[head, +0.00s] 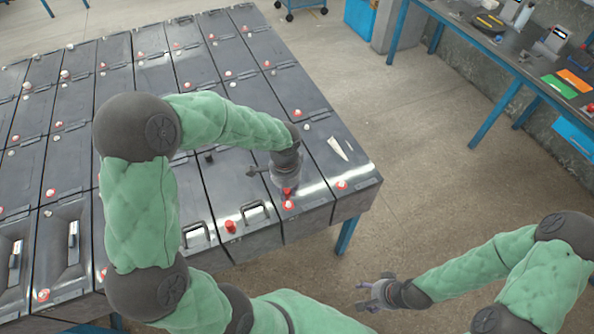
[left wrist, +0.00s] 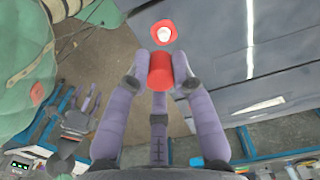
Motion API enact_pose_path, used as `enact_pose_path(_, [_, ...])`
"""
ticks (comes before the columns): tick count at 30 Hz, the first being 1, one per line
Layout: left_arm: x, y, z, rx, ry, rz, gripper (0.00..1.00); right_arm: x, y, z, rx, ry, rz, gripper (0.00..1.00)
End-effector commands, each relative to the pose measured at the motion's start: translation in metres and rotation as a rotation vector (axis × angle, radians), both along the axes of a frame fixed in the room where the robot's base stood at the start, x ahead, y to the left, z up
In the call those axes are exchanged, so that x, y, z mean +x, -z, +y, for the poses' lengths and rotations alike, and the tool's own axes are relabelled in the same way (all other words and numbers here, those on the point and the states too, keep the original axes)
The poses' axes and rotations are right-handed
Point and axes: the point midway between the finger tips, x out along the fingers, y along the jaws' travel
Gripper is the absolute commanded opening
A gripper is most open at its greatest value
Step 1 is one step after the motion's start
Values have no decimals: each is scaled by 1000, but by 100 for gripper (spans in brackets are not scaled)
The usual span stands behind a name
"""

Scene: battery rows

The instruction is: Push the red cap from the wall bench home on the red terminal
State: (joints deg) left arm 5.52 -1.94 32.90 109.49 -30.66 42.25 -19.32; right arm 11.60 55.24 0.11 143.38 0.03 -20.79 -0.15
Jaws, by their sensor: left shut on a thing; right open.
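My left gripper (head: 287,187) is shut on the red cap (head: 288,191), just above a red-ringed terminal (head: 288,205) near the front edge of a battery. In the left wrist view the cap (left wrist: 160,72) sits between the fingertips (left wrist: 160,80). The red terminal (left wrist: 164,33) shows beyond it, its pale post bare. The cap looks apart from the terminal; the exact gap cannot be told. My right gripper (head: 368,296) is open and empty, over the floor to the right of the battery table.
Several grey batteries fill the table (head: 345,235) in rows. A red cap (head: 230,227) stands on the battery to the left, beside a handle. A pale wedge-shaped thing (head: 338,149) lies on the right-hand battery. The wall bench (head: 487,45) is at the far right. Floor between is clear.

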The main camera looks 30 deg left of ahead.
Motion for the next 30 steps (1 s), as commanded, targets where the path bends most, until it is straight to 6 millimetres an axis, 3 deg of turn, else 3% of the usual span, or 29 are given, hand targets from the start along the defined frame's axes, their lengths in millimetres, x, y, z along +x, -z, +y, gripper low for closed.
enact_pose_path(8, [0, 6, 0, 0, -1, 0, 10, -1, 5, 0, 0, -1, 2, 66])
enact_pose_path(24, [0, 43, 0, 0, -1, 0, 10, -1, 34, 0, 0, 0, 1, 66])
enact_pose_path(30, [0, 45, 0, 0, -1, 0, 10, -1, 35, 0, 0, 0, 1, 66])
